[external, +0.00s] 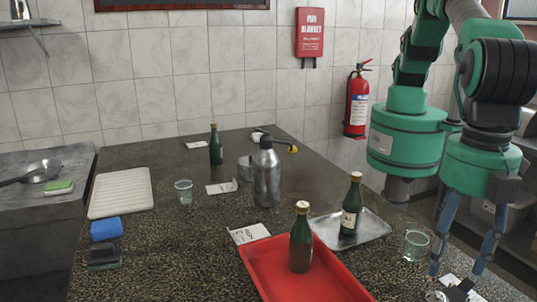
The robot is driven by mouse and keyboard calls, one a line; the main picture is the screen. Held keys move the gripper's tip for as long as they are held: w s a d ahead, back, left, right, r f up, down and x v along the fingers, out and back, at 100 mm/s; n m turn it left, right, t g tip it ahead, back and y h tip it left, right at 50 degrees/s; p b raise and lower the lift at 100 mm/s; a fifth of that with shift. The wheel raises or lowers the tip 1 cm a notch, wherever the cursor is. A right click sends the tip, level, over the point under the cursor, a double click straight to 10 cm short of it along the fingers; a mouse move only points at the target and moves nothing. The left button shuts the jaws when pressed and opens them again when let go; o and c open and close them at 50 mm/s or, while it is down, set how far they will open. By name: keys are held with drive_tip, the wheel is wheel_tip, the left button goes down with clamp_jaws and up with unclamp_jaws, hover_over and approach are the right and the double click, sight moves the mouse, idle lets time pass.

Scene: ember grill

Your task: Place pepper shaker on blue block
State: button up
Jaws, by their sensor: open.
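My gripper (457,268) is at the lower right, pointing down with its two blue-grey fingers apart. It holds nothing that I can see. A small rounded metallic item (437,296) sits just below the fingers, cut off by the bottom edge. It may be the pepper shaker, but I cannot tell for sure. The blue block (106,228) lies on the left part of the speckled counter, far from my gripper. Its top looks bare.
A red tray (265,262) with a green bottle (301,240) stands at the front middle. A metal tray (372,232) holds another bottle (350,205). A glass (415,245) stands near my gripper. A steel flask (267,175) stands mid-counter. A dark block (104,256) lies before the blue block.

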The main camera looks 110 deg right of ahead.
drive_tip(key=w+d+r+m+t, duration=0.1)
drive_tip(key=w+d+r, duration=0.2)
drive_tip(key=d+r, duration=0.7)
drive_tip(key=w+d+r+m, duration=0.1)
drive_tip(key=w+d+r, duration=0.1)
drive_tip(key=d+r, duration=0.8)
drive_tip(key=s+d+r+m+t+y, duration=0.1)
drive_tip(key=s+d+r, duration=0.2)
drive_tip(key=d+r, duration=0.6)
drive_tip(key=s+d+r, duration=0.2)
drive_tip(key=d+r, duration=0.2)
drive_tip(key=d, duration=0.9)
drive_tip(key=s+d+r+m+t, duration=0.1)
drive_tip(key=s+d+r, duration=0.2)
drive_tip(key=s+d, duration=0.6)
drive_tip(key=s+d+r+m+t, duration=0.1)
drive_tip(key=s+d+r, duration=0.1)
drive_tip(key=s+d, duration=0.75)
drive_tip(key=s+d+f, duration=0.3)
drive_tip(key=s+d, duration=0.4)
drive_tip(key=s, duration=0.1)
drive_tip(key=s+d+f+m+t+h, duration=0.1)
drive_tip(key=s+d+f, duration=0.3)
drive_tip(key=s+d, duration=0.3)
drive_tip(key=shift+s+m+t, duration=0.3)
drive_tip(key=shift+s, duration=0.8)
